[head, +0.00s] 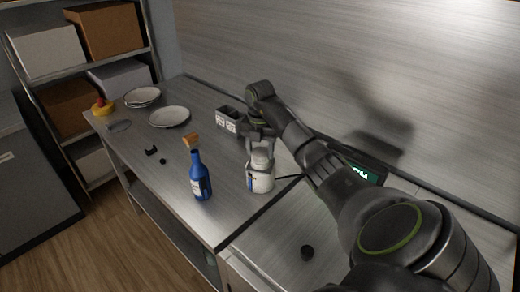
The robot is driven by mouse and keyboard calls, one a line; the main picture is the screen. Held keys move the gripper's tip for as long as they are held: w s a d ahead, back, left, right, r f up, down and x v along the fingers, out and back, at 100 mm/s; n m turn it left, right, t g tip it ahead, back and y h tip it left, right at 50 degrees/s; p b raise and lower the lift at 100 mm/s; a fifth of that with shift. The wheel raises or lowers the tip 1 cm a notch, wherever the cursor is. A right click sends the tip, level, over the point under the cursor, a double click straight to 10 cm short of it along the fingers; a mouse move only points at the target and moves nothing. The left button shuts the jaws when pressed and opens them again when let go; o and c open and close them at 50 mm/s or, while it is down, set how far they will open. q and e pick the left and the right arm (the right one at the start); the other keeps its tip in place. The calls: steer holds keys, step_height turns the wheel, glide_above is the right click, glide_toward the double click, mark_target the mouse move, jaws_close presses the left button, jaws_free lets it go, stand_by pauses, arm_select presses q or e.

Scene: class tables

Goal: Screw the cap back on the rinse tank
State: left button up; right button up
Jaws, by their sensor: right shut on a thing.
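A white bottle-like container (261,180) with a narrow top and a partly visible label stands upright on the metal counter. I cannot tell for sure whether it is the rinse tank. My right gripper (260,145) comes down over its top and is shut there; the fingers hide what they hold, perhaps a cap or the neck. A small black round piece (307,253), which looks like a cap or knob, is on the lighter surface at the lower right. My left gripper is out of view.
A blue bottle (200,183) stands left of the white container. A dark box with white labels (228,120) is behind it. White plates (169,117), an orange block (190,139) and small black pieces (151,150) lie farther left. A green display (362,173) is behind my arm.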

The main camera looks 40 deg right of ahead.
steer(key=shift+f+b, duration=0.45)
steer(key=shift+f, duration=0.2)
stand_by(0.8)
steer(key=shift+r+m+p, duration=0.15)
steer(key=shift+m+p, duration=0.45)
steer(key=shift+m, duration=0.4)
steer(key=shift+w+m+p, duration=0.15)
steer(key=shift+m+p, duration=0.25)
steer(key=shift+m, duration=0.9)
steer(key=shift+m+p, duration=0.6)
steer(key=shift+m, duration=0.4)
steer(key=shift+w+m+p, duration=0.2)
steer(key=shift+m+p, duration=0.2)
steer(key=shift+m, duration=0.9)
